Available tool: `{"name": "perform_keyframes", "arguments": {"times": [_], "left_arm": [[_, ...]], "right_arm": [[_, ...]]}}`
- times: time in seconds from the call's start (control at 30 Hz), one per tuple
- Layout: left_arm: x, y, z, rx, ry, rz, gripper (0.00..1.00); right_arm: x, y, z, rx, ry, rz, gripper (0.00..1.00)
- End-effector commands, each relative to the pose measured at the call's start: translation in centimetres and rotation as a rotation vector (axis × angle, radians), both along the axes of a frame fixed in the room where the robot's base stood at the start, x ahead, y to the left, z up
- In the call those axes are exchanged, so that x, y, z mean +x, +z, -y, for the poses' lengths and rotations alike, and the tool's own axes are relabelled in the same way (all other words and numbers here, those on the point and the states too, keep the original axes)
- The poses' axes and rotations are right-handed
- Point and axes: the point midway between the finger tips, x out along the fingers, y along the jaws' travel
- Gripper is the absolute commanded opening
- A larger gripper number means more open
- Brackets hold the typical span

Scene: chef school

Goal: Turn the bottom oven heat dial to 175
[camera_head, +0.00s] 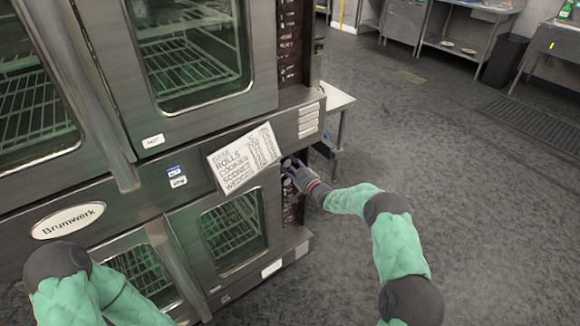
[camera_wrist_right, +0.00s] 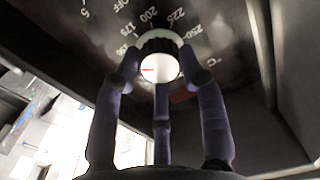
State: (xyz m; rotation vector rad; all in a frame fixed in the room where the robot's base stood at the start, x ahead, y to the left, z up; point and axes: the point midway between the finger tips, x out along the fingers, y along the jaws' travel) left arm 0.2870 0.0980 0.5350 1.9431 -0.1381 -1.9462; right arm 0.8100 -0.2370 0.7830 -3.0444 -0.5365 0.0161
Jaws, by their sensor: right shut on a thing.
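The bottom oven (camera_head: 190,185) has a control strip on its right edge, where my right gripper (camera_head: 293,172) reaches in from the right. In the right wrist view the heat dial (camera_wrist_right: 160,66) has a pale round face, a dark ridged rim and a short red mark left of its middle. Printed marks around it include OFF, 175, 200, 225 and 250. The fingers of my right gripper (camera_wrist_right: 160,78) are shut around the dial's rim. Which number the dial points to is not clear. My left arm shows at bottom left, but its gripper is out of view.
A note listing rolls, cookies and scones (camera_head: 243,157) hangs on the oven front just left of the controls. The upper oven (camera_head: 262,95) has its own control strip. A small side table (camera_head: 337,101) stands behind the oven. Open floor (camera_head: 460,190) lies to the right.

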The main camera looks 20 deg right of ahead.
Motion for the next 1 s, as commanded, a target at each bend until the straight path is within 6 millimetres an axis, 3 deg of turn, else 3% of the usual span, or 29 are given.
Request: {"name": "perform_keyframes", "arguments": {"times": [0.5, 1.0], "left_arm": [[0.00, 0.16, 0.00, 0.000, 0.000, 0.000, 0.00], [0.00, 0.30, 0.00, 0.000, 0.000, 0.000, 0.00]], "right_arm": [[-0.01, -0.02, -0.12, 0.428, 0.002, -0.157, 0.09], [0.04, 0.00, 0.01, 0.619, 0.001, -0.225, 0.09]]}}
